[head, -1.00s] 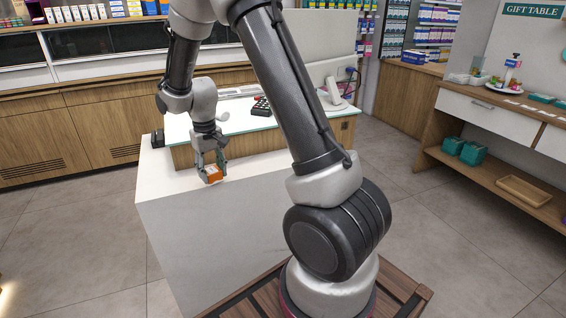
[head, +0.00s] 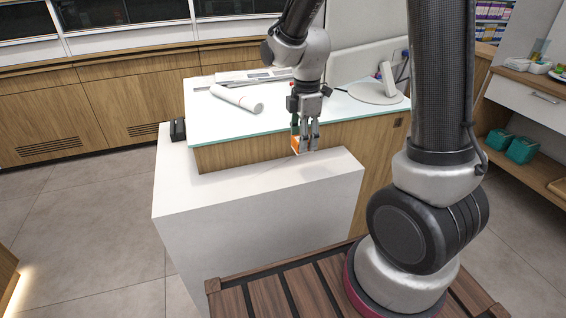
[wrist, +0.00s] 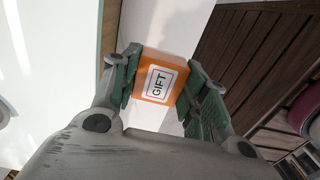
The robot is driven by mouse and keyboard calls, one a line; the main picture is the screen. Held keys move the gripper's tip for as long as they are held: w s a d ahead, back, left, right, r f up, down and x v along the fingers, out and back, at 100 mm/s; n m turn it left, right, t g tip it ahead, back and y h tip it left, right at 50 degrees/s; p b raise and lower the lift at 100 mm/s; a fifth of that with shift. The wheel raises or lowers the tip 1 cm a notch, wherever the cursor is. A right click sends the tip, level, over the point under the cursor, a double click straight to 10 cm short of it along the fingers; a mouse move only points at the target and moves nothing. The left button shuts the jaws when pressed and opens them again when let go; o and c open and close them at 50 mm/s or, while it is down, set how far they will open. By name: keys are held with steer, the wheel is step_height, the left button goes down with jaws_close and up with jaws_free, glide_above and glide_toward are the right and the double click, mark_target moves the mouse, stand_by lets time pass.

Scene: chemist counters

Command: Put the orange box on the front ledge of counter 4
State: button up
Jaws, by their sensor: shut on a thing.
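My gripper (head: 306,146) is shut on the orange box (head: 296,145), just above the white front ledge (head: 225,192) of the counter. In the head view the fingers hide part of the box. In the wrist view my gripper (wrist: 159,84) has its green-padded fingers on two sides of the box (wrist: 176,64), whose white label reads GIFT. The ledge also shows beneath it in the wrist view (wrist: 170,25). I cannot tell whether the box touches the ledge. No counter number is visible.
Behind the ledge is a raised glass top (head: 215,112) with a white paper roll (head: 237,98) and a monitor stand (head: 378,90). A small black device (head: 178,130) is at the ledge's left end. The ledge's left part is clear.

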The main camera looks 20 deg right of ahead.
step_height(320, 180, down, 7)
steer(key=shift+f, duration=0.1)
stand_by(0.4)
steer(key=o, duration=1.1)
steer(key=shift+f, duration=0.1)
steer(key=shift+o, duration=0.2)
step_height(320, 180, up, 12)
steer(key=shift+f, duration=0.15)
steer(key=shift+r, duration=0.35)
steer(key=s+d+r+m+t, duration=0.2)
steer(key=s+d+r+m, duration=0.2)
steer(key=s+m, duration=0.5)
steer(key=s+d+r+m+t, duration=0.2)
steer(key=s+d+r+m, duration=0.2)
steer(key=s+r+m, duration=0.4)
steer(key=s+m, duration=0.1)
steer(key=s, duration=0.1)
steer(key=shift+s+d, duration=0.25)
steer(key=shift+s, duration=0.1)
